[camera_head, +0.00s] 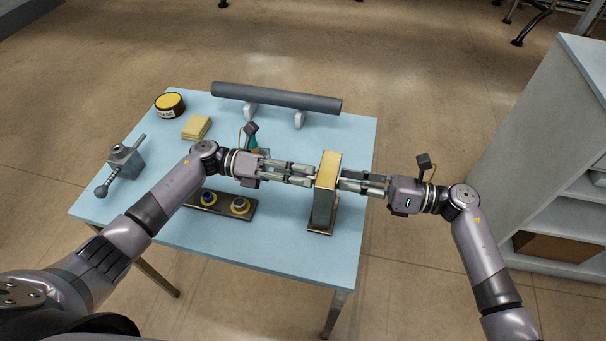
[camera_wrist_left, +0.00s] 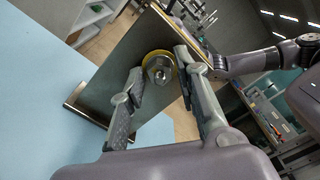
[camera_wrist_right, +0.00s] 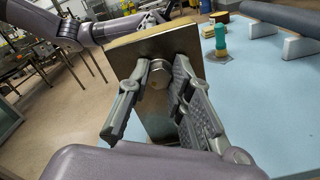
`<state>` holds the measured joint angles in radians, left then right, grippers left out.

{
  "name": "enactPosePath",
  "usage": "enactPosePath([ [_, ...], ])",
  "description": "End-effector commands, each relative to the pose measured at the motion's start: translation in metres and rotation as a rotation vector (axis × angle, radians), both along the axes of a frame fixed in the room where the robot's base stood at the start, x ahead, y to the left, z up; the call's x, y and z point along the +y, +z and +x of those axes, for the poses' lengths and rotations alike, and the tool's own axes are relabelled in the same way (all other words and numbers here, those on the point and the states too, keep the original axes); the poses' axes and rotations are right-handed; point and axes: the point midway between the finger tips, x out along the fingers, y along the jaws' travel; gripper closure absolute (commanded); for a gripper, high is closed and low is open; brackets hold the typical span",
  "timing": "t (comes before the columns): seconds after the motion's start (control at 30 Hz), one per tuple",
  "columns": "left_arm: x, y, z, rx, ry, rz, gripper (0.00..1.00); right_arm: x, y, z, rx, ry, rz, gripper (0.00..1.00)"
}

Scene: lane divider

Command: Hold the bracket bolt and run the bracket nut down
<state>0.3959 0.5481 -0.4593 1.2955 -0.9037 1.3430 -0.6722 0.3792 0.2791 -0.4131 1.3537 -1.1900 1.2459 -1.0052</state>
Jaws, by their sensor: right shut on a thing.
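The bracket (camera_head: 324,208) is an upright metal plate with a yellow top, standing on a base near the table's front right. In the left wrist view the bracket nut (camera_wrist_left: 158,72) sits against the plate over a yellow ring. My left gripper (camera_head: 312,176) has its fingers apart on either side of the nut; a gap shows between them and it. In the right wrist view the bolt head (camera_wrist_right: 158,76) is on the opposite face. My right gripper (camera_head: 343,181) is shut on the bolt head. The bolt's shank is hidden inside the bracket.
On the blue table (camera_head: 300,265), a dark tray (camera_head: 224,204) holds two round parts. A vise (camera_head: 126,160), a round tin (camera_head: 170,104), yellow pads (camera_head: 196,127) and a grey pipe (camera_head: 275,97) on white supports stand farther off. A green bottle (camera_wrist_right: 220,40) is behind the grippers.

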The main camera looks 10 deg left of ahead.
Motion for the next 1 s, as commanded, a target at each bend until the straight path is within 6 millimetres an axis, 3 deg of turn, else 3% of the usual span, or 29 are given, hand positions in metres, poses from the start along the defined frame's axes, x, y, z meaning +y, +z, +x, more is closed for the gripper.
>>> enactPosePath([
  [0.1, -0.001, 0.000, 0.000, 0.001, -0.002, -0.001, 0.60, -0.001, -0.002, 0.001, 0.000, -0.005, -0.006, 1.00],
  [0.47, 0.001, -0.001, 0.000, 0.001, -0.002, -0.001, 0.60, 0.000, -0.002, 0.000, 0.000, -0.002, -0.005, 1.00],
  [0.57, 0.012, -0.001, 0.000, 0.002, -0.001, 0.000, 0.60, 0.000, -0.001, 0.000, 0.000, -0.001, -0.004, 1.00],
  [1.0, 0.100, 0.000, 0.000, 0.001, 0.001, 0.000, 0.60, 0.000, -0.001, 0.000, 0.000, 0.000, -0.004, 1.00],
])
